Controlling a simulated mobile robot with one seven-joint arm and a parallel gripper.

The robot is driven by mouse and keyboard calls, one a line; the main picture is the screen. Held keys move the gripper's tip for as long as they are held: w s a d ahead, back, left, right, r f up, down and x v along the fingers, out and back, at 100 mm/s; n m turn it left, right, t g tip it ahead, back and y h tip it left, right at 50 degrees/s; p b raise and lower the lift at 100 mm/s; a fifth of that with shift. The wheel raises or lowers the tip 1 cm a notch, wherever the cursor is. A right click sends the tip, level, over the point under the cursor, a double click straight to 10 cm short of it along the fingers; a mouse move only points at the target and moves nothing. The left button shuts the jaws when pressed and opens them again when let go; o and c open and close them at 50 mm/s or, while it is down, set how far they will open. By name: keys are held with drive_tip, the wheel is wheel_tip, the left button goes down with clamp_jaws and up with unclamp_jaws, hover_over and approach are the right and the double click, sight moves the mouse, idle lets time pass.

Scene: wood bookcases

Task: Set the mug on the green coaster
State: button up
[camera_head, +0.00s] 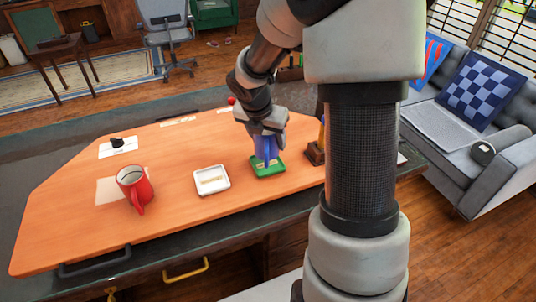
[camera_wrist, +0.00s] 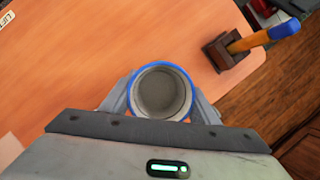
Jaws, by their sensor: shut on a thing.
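My gripper (camera_head: 267,131) points down and is shut on a blue mug (camera_head: 266,149). In the wrist view the mug (camera_wrist: 161,92) shows from above, with a blue rim and a grey, empty-looking inside between the two fingers. The green coaster (camera_head: 268,171) lies on the orange table top directly below the mug in the head view. I cannot tell whether the mug's base touches it. The mug and gripper hide part of the coaster, and it does not show in the wrist view. A red mug (camera_head: 133,187) stands at the left of the table.
A white coaster (camera_head: 211,181) lies left of the green one. A dark wooden block (camera_wrist: 223,52) holding an orange-and-blue handled tool (camera_wrist: 265,36) stands close on the right. A small black object (camera_head: 117,142) sits at the back left. The front middle of the table top (camera_head: 190,225) is clear.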

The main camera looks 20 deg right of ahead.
sight(267, 147)
wheel_tip(267, 147, down, 4)
drive_tip(key=shift+f+b, duration=0.25)
drive_tip(key=shift+b, duration=0.5)
drive_tip(key=shift+r, duration=0.1)
drive_tip(key=o, duration=1.2)
drive_tip(key=shift+o, duration=0.3)
drive_tip(key=shift+r, duration=0.35)
drive_tip(key=p+v, duration=0.3)
drive_tip(key=v, duration=0.8)
drive_tip(key=shift+s+a+p, duration=0.15)
drive_tip(key=shift+p, duration=0.25)
